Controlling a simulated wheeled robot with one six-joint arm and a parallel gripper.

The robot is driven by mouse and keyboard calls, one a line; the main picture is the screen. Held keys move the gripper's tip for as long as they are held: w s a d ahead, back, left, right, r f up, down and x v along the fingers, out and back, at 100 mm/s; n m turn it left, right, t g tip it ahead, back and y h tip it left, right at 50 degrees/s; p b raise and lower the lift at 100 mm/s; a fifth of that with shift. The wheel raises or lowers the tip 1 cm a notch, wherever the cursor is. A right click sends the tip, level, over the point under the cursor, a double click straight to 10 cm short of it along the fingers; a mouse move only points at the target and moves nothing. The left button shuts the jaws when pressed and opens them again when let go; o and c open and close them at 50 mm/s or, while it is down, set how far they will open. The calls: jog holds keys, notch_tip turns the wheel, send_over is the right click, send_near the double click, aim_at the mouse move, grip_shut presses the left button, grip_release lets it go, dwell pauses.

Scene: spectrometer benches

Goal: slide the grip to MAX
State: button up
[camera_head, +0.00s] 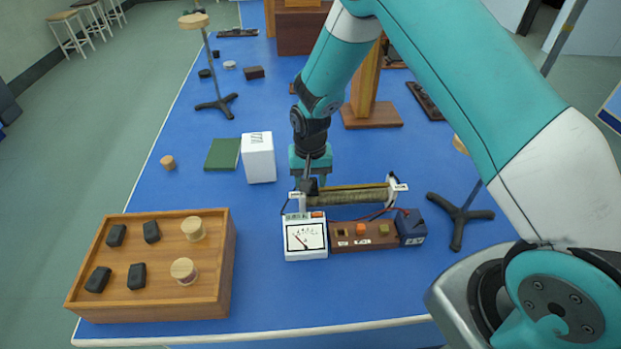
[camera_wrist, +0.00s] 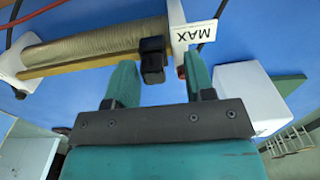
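The rheostat (camera_head: 352,196) is a wire-wound tube between two white end blocks, behind the meter. In the wrist view its coil (camera_wrist: 95,45) runs to a white end block with the MAX label (camera_wrist: 194,33). The black sliding grip (camera_wrist: 152,62) stands close to that MAX end, with a small part of the rod between it and the block. My gripper (camera_head: 311,184) is down at the rheostat's left end. In the wrist view my gripper (camera_wrist: 158,78) is open, one finger on each side of the grip. A gap shows on the MAX side; contact on the other side is unclear.
A white meter (camera_head: 305,240) and a wooden terminal block (camera_head: 345,243) with a dark blue battery box (camera_head: 410,227) stand in front. A white box (camera_head: 259,158) and a green book (camera_head: 222,154) lie left. A wooden tray (camera_head: 145,305) is front left. A stand (camera_head: 459,217) is right.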

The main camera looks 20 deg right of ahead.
jog(key=shift+d+r, duration=0.1)
notch_tip(320, 180, up, 17)
jog(key=b, duration=0.3)
jog(key=shift+r, duration=0.1)
dwell(0.4)
